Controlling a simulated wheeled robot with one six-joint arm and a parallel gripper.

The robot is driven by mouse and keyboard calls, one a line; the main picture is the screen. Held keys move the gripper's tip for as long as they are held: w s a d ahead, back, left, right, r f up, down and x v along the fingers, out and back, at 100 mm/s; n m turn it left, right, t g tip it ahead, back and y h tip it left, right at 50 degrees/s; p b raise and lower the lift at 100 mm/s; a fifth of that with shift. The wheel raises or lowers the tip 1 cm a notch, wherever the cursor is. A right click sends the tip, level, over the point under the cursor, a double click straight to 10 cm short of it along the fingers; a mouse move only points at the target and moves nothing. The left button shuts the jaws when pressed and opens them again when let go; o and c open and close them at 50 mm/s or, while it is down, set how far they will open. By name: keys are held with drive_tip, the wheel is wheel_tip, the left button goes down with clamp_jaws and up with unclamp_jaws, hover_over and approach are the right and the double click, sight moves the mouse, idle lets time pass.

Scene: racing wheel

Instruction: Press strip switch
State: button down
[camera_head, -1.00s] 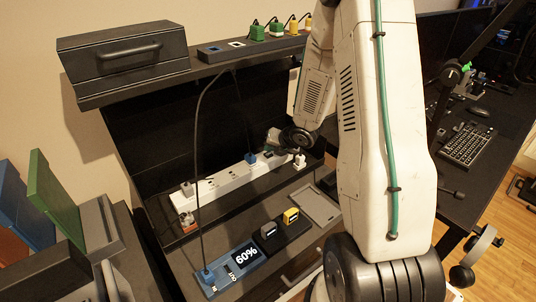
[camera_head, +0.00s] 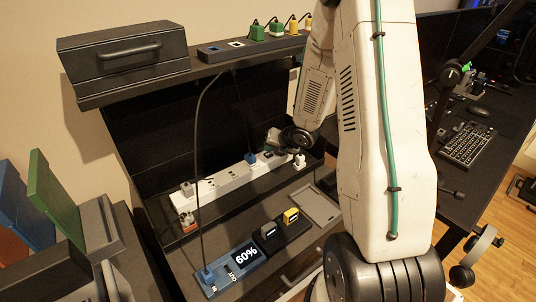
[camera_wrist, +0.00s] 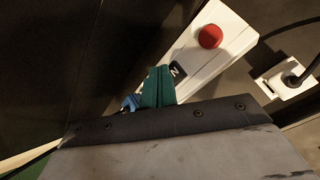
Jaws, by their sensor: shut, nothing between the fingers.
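The white power strip (camera_head: 225,182) lies along the shelf in the head view, with its right end close to my wrist. In the wrist view the strip (camera_wrist: 207,45) runs diagonally, with a round red button or lamp (camera_wrist: 210,37) and a small black switch (camera_wrist: 178,69) with a light mark. My gripper (camera_wrist: 158,76) has green fingers, shut and empty, with their tips just beside the black switch. I cannot tell whether they touch it.
A blue plug (camera_head: 250,158) sits in the strip. A white plug with a black cable (camera_wrist: 290,79) lies right of the strip. A shelf with small chargers (camera_head: 257,33) overhangs the strip.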

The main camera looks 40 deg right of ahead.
sight(270, 155)
drive_tip(key=shift+f, duration=0.1)
drive_tip(key=shift+f, duration=0.35)
idle(0.3)
drive_tip(key=shift+r, duration=0.45)
drive_tip(key=shift+r, duration=0.1)
drive_tip(key=shift+r, duration=2.95)
